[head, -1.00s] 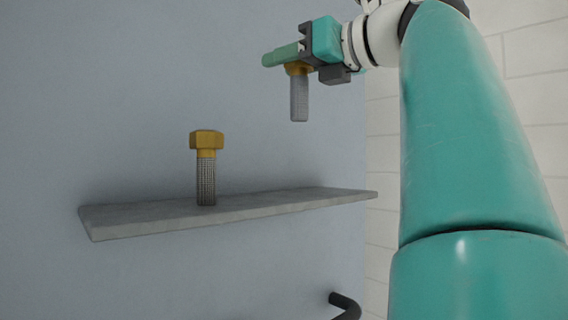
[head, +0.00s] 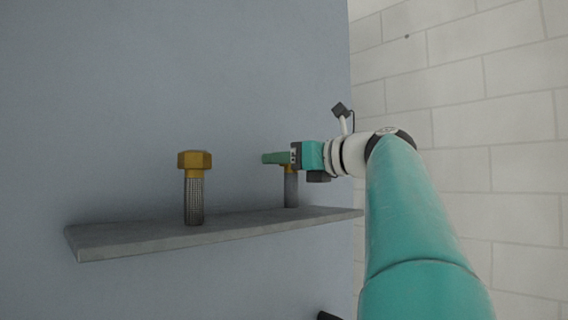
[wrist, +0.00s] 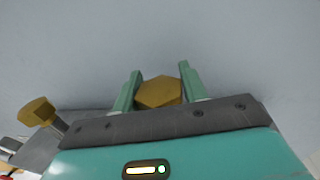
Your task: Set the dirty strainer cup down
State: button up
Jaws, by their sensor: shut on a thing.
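My gripper (head: 277,158) is shut on the gold hex cap of the dirty strainer cup, whose grey body (head: 291,190) hangs upright below the fingers. Its lower end is at the right part of the grey shelf (head: 150,240); I cannot tell whether it touches or is just above. In the wrist view the gold cap (wrist: 158,92) sits between the two green fingers, and its body is hidden under it. A second strainer cup (head: 194,195) with a gold hex cap and mesh body stands upright on the shelf to the left; it also shows in the wrist view (wrist: 38,112).
A flat blue-grey panel (head: 200,80) rises behind the shelf. The shelf between the two cups is bare. A white brick wall (head: 480,110) is to the right. A dark bent piece (head: 328,316) shows below the shelf.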

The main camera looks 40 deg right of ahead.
jog(key=shift+s+a+f, duration=0.1)
jog(key=shift+s+f, duration=0.05)
jog(key=shift+f, duration=0.1)
jog(key=shift+w+f, duration=0.15)
jog(key=shift+w, duration=0.05)
jog(key=shift+s, duration=0.1)
jog(key=o, duration=1)
jog(key=shift+f, duration=0.1)
jog(key=shift+o, duration=0.2)
